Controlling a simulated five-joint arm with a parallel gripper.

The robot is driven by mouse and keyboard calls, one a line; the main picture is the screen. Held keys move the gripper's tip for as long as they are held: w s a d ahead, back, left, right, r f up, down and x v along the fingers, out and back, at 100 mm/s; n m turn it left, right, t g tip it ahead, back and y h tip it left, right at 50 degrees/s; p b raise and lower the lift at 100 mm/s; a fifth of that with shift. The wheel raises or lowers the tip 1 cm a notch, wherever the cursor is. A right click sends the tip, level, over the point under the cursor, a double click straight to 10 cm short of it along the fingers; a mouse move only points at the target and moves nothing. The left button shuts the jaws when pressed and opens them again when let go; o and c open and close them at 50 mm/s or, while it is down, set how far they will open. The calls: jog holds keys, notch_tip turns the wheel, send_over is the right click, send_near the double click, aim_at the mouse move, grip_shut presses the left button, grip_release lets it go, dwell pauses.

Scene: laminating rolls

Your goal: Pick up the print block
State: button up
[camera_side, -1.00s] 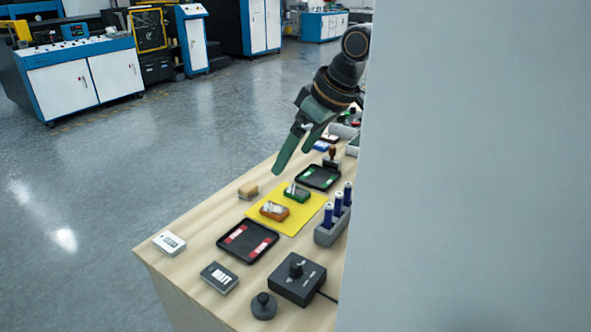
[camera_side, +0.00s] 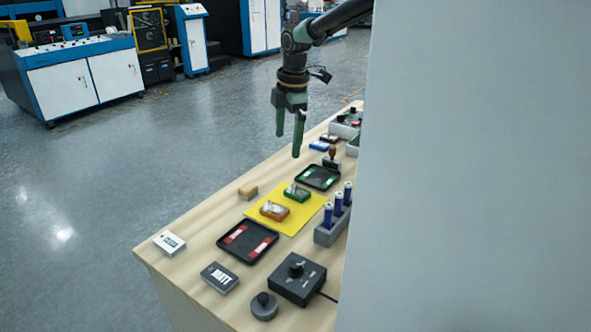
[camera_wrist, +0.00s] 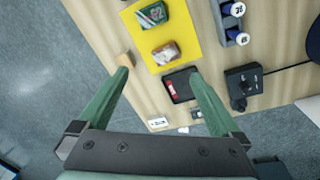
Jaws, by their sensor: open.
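Two small blocks with picture-like tops lie on a yellow mat (camera_side: 312,217): a green block (camera_side: 297,193) and an orange block (camera_side: 274,210). I cannot tell which one is the print block. The wrist view also shows the green block (camera_wrist: 152,14) and the orange block (camera_wrist: 166,53), uncovered. My gripper (camera_side: 288,144) is open and empty, pointing down, well above the table near its left edge. In the wrist view my gripper (camera_wrist: 160,76) has its fingers spread wide, with nothing between them.
Black trays with red strips (camera_side: 247,241) and green strips (camera_side: 318,177) flank the mat. A wooden block (camera_side: 248,190) lies left of it. White (camera_side: 169,243) and dark (camera_side: 219,277) labelled boxes and a control box (camera_side: 297,278) are in front.

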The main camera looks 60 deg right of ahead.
jog(key=w+d+f+n+g, duration=0.2)
jog(key=d+f+n, duration=0.3)
jog(key=d+f, duration=0.2)
send_over(297, 191)
jog(key=f, duration=0.6)
jog(key=shift+s+a, duration=0.2)
jog(key=shift+s, duration=0.05)
jog(key=shift+w+d+f, duration=0.1)
jog(key=shift+f, duration=1.5)
jog(key=shift+w+d+f, duration=0.1)
jog(key=shift+f, duration=1.5)
jog(key=c, duration=1.1)
